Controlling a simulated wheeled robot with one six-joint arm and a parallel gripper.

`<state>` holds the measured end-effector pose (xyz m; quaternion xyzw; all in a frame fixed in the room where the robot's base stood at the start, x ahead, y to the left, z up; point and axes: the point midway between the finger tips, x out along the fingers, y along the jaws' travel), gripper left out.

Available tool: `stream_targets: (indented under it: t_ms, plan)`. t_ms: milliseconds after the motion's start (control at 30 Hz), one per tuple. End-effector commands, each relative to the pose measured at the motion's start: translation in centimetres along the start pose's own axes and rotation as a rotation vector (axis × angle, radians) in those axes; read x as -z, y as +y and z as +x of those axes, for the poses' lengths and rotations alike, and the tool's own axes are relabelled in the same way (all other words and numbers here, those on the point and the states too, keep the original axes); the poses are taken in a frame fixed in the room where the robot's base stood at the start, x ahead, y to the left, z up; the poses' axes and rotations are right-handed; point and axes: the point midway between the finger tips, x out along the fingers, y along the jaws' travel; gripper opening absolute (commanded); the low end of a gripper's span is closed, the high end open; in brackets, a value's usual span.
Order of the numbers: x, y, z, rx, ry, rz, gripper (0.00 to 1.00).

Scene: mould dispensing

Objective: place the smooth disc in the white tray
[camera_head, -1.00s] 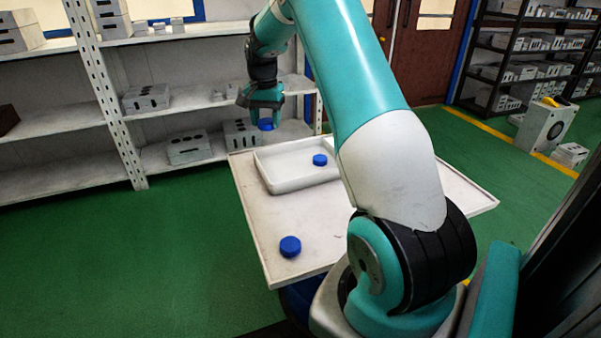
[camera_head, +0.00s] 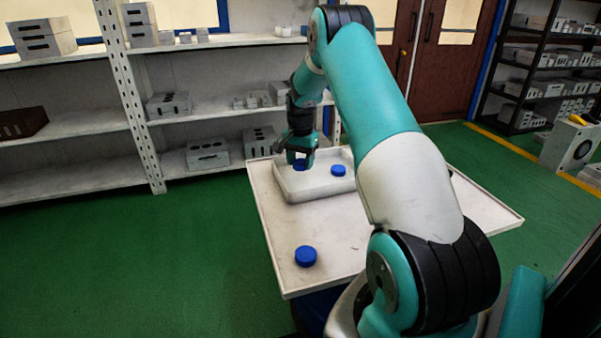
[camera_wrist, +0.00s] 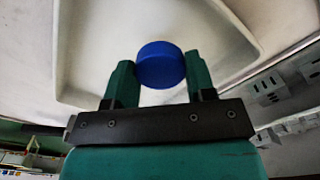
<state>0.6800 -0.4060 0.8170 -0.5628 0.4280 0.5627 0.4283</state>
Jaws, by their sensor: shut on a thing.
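My gripper (camera_head: 300,160) is shut on a blue disc (camera_head: 300,165), over the left part of the white tray (camera_head: 310,190). In the wrist view the held blue disc (camera_wrist: 160,64) sits between the two green fingers of my gripper (camera_wrist: 160,80), with the white tray (camera_wrist: 85,60) behind it. I cannot tell whether the held disc touches the tray floor. A second blue disc (camera_head: 338,170) is in the right part of the tray. A third blue disc (camera_head: 305,256) lies on the table near its front left. Which discs are smooth is too small to tell.
The light table (camera_head: 290,225) has a raised edge and bare room around the tray. White shelves (camera_head: 190,120) with grey blocks stand behind and to the left. Part of the table's right side is hidden by my arm.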

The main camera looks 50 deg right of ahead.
Motion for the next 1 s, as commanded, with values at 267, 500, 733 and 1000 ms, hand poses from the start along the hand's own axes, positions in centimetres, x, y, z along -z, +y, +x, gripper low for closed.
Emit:
stream_targets:
  t_ms: [267, 500, 733, 1000]
  plan:
    - [-0.1, 0.0, 3.3, -0.002, -0.003, 0.0, 0.27]
    - [0.0, 0.0, 4.5, 0.0, 0.0, 0.0, 0.27]
    - [0.0, 0.0, 4.9, 0.0, 0.0, 0.0, 0.27]
    - [0.0, 0.0, 4.7, 0.0, 0.0, 0.0, 0.76]
